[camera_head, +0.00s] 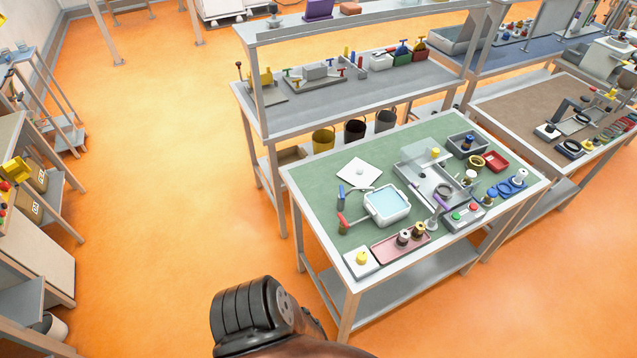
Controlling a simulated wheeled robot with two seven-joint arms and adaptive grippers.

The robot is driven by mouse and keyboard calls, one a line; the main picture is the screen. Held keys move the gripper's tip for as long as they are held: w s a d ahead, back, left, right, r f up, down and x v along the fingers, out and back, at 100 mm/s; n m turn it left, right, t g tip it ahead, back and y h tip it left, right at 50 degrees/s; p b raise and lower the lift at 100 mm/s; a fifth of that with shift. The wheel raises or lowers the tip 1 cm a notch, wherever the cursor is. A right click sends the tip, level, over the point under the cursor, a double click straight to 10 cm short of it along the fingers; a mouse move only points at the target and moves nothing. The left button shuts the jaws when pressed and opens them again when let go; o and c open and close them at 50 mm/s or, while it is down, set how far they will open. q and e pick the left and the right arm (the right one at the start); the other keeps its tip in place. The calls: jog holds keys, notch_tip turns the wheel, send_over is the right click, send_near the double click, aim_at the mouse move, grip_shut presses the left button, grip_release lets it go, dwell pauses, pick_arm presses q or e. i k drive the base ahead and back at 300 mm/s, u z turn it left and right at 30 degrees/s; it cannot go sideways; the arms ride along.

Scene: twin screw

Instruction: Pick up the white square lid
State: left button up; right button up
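The white square lid (359,172) lies flat on the green top of the workbench (318,187), near its back left part. It has a small round knob in the middle and nothing rests on it. A white square container (368,216) with pale blue contents stands just in front of it, apart from the lid. Neither of my grippers shows in the head view. A dark ribbed part at the bottom edge looks like part of my own arm, with no fingers visible.
A red-handled tool (351,223) and a blue-handled tool (341,195) lie left of the container. A grey metal fixture (418,165) stands right of the lid. A pink tray (385,250) lies at the front. Orange floor is open to the left.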

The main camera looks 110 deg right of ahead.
aim_at(357, 173)
jog(key=i, duration=0.55)
jog(key=z, duration=3)
jog(key=i, duration=1.85)
jog(key=z, duration=1.9)
